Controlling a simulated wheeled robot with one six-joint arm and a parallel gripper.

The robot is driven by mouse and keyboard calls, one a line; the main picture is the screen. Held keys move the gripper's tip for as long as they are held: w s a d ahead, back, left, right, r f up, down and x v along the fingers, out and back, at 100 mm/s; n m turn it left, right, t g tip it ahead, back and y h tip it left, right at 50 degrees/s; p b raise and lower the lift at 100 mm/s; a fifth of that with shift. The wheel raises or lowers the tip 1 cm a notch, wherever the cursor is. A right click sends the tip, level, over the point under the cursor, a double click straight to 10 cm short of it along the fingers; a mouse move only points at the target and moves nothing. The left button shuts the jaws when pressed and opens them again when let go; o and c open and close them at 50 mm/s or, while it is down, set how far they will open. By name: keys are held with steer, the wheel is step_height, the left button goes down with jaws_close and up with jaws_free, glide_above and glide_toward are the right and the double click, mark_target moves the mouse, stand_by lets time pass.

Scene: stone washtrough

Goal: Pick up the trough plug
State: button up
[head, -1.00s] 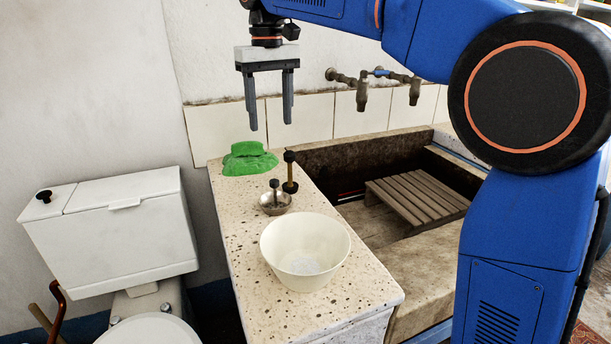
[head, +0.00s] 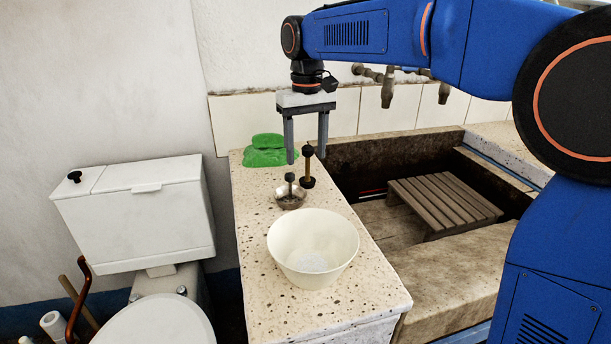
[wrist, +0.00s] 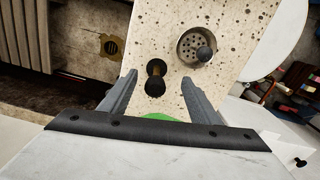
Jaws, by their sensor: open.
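I take the trough plug (head: 308,168) to be the upright piece with a black knob, brass stem and dark base. It stands on the speckled stone ledge by the trough's edge. In the wrist view the plug (wrist: 156,70) shows between my fingers, seen from above. My gripper (head: 306,161) is open and empty, pointing down above the plug, its fingertips near the height of the knob. The wrist view shows my gripper (wrist: 158,77) with a finger on either side of the plug. I cannot tell whether either finger touches it.
A metal strainer (head: 290,196) with a dark knob stands close to the plug. A cream bowl (head: 312,246) is nearer the front, and green cloth (head: 265,157) lies behind. The stone trough (head: 395,222), holding a slatted wooden rack (head: 445,202), is right. Taps (head: 388,88) jut from the wall.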

mark_target(307, 178)
steer(key=shift+w+f, duration=0.2)
steer(key=shift+f, duration=0.7)
steer(key=f, duration=0.4)
steer(key=shift+w+d+f, duration=0.15)
steer(key=shift+w+f, duration=0.05)
steer(key=shift+f, duration=0.2)
steer(key=c, duration=1.3)
